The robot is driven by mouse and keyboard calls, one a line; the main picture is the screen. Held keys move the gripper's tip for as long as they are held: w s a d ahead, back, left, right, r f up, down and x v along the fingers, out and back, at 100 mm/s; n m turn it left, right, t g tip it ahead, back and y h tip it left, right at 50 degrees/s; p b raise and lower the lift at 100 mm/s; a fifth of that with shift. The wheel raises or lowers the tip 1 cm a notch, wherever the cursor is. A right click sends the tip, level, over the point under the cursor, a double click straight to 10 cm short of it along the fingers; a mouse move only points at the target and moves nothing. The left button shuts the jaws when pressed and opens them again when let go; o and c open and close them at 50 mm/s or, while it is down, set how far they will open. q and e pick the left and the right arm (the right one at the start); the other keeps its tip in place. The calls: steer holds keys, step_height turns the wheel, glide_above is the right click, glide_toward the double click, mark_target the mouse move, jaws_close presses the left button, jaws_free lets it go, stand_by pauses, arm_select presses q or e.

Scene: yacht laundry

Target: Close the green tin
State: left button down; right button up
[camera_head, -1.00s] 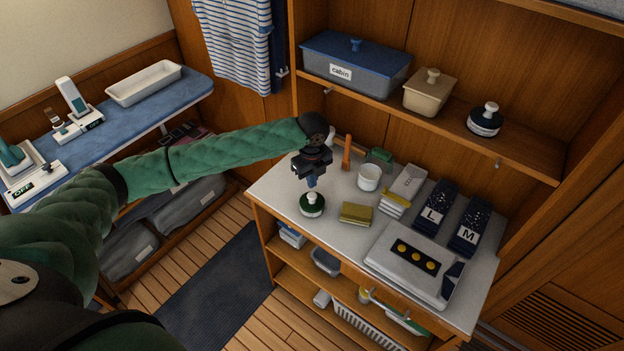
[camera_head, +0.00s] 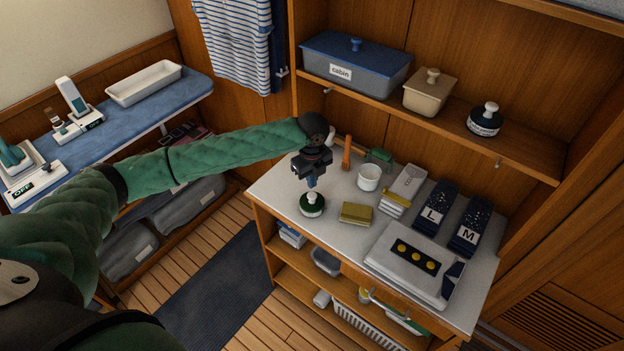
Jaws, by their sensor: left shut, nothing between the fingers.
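The green tin (camera_head: 312,206) is small and round, with a dark green top and a pale knob. It stands near the left front edge of the grey countertop. Its lid looks seated on top, but I cannot tell whether it is fully down. My left gripper (camera_head: 311,185) points down directly over the tin. Its fingers are shut and empty, with the tips just above or at the knob; contact is too small to tell. My right gripper is not in view.
The countertop (camera_head: 282,186) also holds a yellow-green sponge (camera_head: 356,213), a white cup (camera_head: 369,178), dark folded items marked L and M, and a folded pale garment (camera_head: 410,262). A shelf above carries a blue-lidded bin (camera_head: 357,68), a beige box (camera_head: 430,93) and a dark round tin (camera_head: 485,120).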

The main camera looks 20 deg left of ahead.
mark_target(312, 195)
arm_select(q)
steer(key=shift+f+b, duration=0.6)
steer(key=shift+f, duration=1.45)
steer(key=shift+r, duration=0.15)
steer(key=shift+r+p, duration=0.65)
steer(key=shift+r, duration=2.75)
